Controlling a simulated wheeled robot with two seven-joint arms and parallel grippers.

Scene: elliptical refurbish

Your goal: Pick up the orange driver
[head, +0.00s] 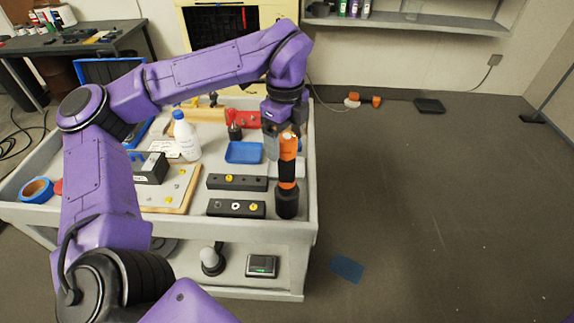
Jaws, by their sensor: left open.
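The orange driver (287,172) has an orange and black body and a wide black base. It stands upright near the right edge of the grey cart (311,190). My left gripper (284,130) points down at the top of the driver, with its fingers open. The fingers overlap the driver's top in the picture; I cannot tell whether they touch it. My right gripper is out of view.
Two black blocks (237,183) with knobs, a blue tray (244,152) and a white bottle (186,137) are left of the driver. Another orange tool (365,99) lies on the floor, which is mostly clear to the right.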

